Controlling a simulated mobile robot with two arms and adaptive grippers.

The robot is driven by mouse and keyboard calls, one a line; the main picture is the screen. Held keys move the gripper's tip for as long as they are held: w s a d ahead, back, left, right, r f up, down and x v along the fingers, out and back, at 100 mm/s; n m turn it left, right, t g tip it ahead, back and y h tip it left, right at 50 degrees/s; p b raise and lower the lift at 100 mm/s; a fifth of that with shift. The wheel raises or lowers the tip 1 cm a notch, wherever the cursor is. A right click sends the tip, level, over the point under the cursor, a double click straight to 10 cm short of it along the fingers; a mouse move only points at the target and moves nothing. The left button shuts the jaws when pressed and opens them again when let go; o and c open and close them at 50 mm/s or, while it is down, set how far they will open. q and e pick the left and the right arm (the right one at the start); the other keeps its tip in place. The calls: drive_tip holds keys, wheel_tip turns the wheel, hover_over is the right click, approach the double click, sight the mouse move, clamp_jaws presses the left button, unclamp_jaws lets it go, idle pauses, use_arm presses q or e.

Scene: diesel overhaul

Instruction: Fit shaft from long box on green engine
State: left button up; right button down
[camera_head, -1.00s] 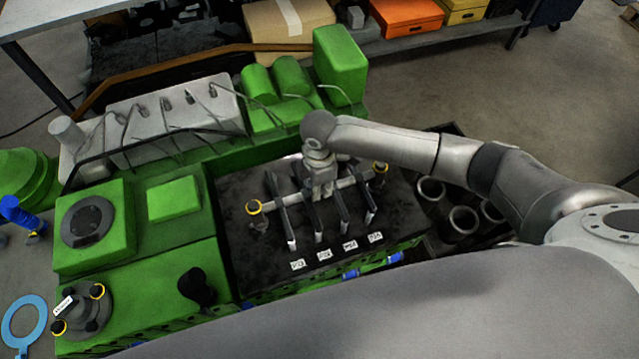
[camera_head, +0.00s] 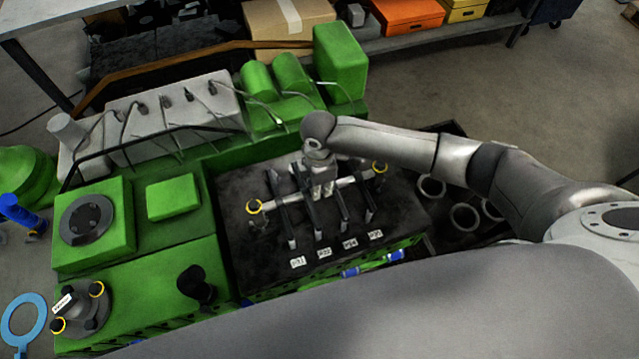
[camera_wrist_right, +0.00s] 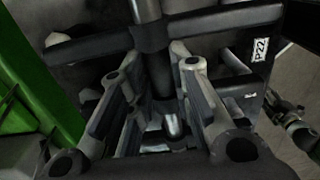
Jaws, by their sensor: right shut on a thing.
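The grey shaft (camera_head: 347,182) lies across the dark top of the green engine (camera_head: 105,220), over a row of dark upright bars. Yellow rings show near both of its ends; I cannot tell whether they belong to it. My right gripper (camera_head: 322,190) is shut on the shaft near its middle. In the right wrist view the shaft (camera_wrist_right: 148,12) runs between the fingers (camera_wrist_right: 160,100) and dark crossbars stand close around it. I cannot tell whether the shaft rests in its seats. My left gripper is not in view.
Small white labels (camera_head: 323,253) line the front edge of the dark top. A dark crate with grey rings (camera_head: 464,216) stands right of the engine. A grey cover (camera_head: 172,112) with thin pipes rises behind. A shelf with boxes (camera_head: 290,22) is further back.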

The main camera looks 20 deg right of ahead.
drive_tip(key=shift+w+r, duration=0.1)
drive_tip(key=c, duration=1.3)
unclamp_jaws()
drive_tip(key=shift+o, duration=0.3)
drive_tip(key=shift+s, duration=0.2)
wheel_tip(320, 180, up, 12)
